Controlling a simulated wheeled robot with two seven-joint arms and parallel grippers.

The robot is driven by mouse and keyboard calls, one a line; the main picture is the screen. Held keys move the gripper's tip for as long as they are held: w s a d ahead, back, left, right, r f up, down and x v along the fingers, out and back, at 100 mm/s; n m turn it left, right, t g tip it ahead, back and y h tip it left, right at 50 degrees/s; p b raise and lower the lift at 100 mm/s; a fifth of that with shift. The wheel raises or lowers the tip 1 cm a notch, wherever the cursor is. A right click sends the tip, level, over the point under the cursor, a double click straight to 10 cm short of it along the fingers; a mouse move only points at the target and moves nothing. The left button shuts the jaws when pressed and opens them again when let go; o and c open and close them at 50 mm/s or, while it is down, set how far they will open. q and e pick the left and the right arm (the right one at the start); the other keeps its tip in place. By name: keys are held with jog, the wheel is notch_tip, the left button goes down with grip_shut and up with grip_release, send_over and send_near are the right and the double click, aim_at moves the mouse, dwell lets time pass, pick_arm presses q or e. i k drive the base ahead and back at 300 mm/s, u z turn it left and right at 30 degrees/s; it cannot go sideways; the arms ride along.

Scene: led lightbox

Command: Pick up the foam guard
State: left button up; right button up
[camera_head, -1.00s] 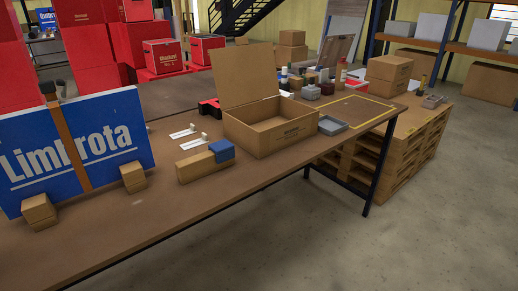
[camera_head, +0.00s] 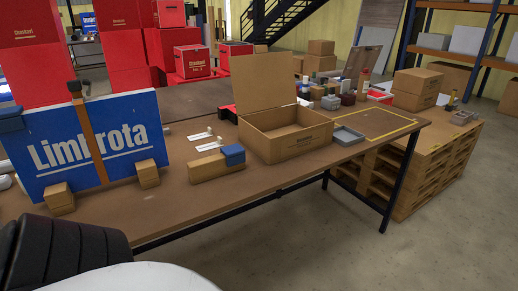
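A small blue block (camera_head: 232,154), which looks like a foam guard, sits on the right end of a long cardboard-coloured block (camera_head: 215,168) on the table. A similar blue piece (camera_head: 10,120) sits at the upper left corner of the blue "Limbrota" panel (camera_head: 130,133). I cannot tell for sure which one is the foam guard. The panel stands upright, held at its foot by two brown blocks (camera_head: 148,174), with a brown strap (camera_head: 88,130) around it. Neither of my grippers shows. A black ribbed part and a white rounded part, apparently mine, fill the lower left.
An open cardboard box (camera_head: 290,146) stands on the long brown table (camera_head: 215,205), with a grey tray (camera_head: 347,135) to its right. Two white strips (camera_head: 208,146) lie behind the long block. Bottles and jars stand at the back. The table front is clear.

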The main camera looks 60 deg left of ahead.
aim_at(235, 154)
jog(key=i, duration=2.7)
jog(key=u, duration=2.85)
